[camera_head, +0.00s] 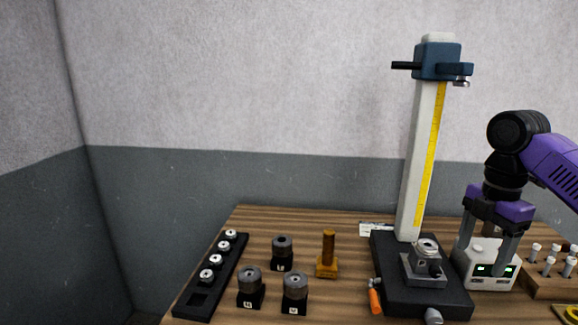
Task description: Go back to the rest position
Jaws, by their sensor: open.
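My gripper (486,250) is at the right of the head view, at the end of my purple and black arm. It points down with its two dark fingers spread apart, and nothing shows between them except the white box behind. The white box (490,275) has a small green display and stands on the wooden table. The fingers overlap the box in the picture; I cannot tell whether they touch it.
A tall stand (425,150) with a yellow scale rises left of my gripper from a black base (395,280). Grey cylinders (295,285), a brass post (327,255), a black rack (200,305), an orange-handled tool (375,300) and a wooden peg block (545,288) share the table (255,222).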

